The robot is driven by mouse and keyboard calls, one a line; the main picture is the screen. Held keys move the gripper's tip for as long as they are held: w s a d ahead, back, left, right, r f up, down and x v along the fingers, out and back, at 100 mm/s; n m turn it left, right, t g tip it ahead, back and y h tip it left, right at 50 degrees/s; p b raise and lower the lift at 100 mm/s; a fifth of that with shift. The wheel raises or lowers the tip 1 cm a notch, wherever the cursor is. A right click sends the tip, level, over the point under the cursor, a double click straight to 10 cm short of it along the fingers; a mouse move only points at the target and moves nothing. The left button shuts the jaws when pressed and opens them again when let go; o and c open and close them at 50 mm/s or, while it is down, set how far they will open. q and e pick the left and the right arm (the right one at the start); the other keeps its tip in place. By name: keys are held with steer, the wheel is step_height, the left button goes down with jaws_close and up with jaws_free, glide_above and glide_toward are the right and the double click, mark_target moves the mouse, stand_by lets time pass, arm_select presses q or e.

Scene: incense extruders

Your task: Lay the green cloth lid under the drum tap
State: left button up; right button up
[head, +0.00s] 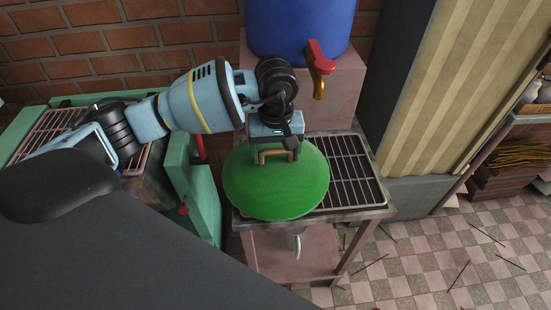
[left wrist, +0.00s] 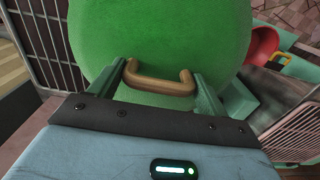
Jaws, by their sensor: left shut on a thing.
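The green cloth lid (head: 270,190) is a round green disc with a brown handle (left wrist: 160,82) on top. My left gripper (head: 277,150) is shut on the handle, with its fingers at the two ends of it in the left wrist view. The lid is over the slatted rack (head: 355,175) of a small pink stand. I cannot tell whether it touches the rack. The drum tap (head: 318,70), with a red lever and brass spout, is on the blue drum (head: 295,25), behind and to the right of the lid. My right gripper is not in view.
A green machine (head: 205,200) stands close to the left of the lid. A brick wall (head: 110,40) is behind. A striped panel (head: 440,85) and a shelf with papers (head: 510,155) are at the right. Thin sticks lie on the checkered floor (head: 430,255).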

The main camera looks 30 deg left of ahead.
mark_target(276, 163)
arm_select(q)
steer(key=shift+f, duration=1.4)
steer(key=shift+f, duration=0.2)
steer(key=o, duration=1.3)
steer(key=shift+r, duration=0.1)
step_height(276, 163, up, 12)
steer(key=shift+r, duration=0.15)
